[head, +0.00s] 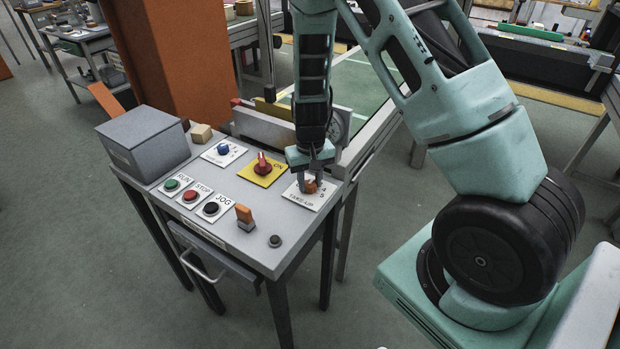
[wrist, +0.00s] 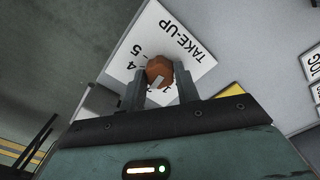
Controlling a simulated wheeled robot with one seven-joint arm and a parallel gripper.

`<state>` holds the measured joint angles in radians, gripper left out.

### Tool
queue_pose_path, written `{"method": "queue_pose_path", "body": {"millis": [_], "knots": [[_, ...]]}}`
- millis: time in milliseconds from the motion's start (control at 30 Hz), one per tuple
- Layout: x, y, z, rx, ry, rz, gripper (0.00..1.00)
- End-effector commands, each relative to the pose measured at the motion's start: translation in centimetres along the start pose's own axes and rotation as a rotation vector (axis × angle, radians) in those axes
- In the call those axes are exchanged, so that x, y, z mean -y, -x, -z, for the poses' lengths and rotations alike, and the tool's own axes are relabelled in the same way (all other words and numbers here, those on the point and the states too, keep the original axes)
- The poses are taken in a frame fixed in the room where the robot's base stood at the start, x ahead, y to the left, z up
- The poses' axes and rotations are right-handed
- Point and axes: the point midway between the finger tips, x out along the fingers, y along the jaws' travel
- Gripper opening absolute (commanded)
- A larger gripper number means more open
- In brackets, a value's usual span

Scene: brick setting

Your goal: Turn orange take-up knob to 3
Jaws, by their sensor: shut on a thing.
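The orange take-up knob (head: 310,186) sits on a white plate marked TAKE-UP (head: 301,199) at the right end of the grey control panel. My gripper (head: 311,184) points down over it and is shut on the knob. In the wrist view the knob (wrist: 159,70) is between the two fingers (wrist: 160,88), and the plate (wrist: 185,45) shows the numbers 4 and 5. The other numbers are mostly hidden by the fingers. Which number the pointer faces cannot be told.
A red switch on a yellow plate (head: 275,175) is just left of my gripper. A blue knob (head: 223,149), the green, red and black buttons (head: 190,196), an orange-topped switch (head: 245,214) and a grey box (head: 150,140) share the panel.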

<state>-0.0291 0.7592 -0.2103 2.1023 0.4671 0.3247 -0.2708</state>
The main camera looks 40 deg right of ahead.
Motion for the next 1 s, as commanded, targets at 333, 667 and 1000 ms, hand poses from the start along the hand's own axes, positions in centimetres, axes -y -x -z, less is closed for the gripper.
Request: {"method": "queue_pose_path", "body": {"millis": [333,667,1000], "knots": [[-0.03,0.18,0.03,-0.001,-0.26,0.0,0.09],[-0.02,0.15,0.07,-0.002,-0.415,0.0,0.09],[-0.01,0.11,0.11,-0.003,-0.453,0.001,0.09]]}}
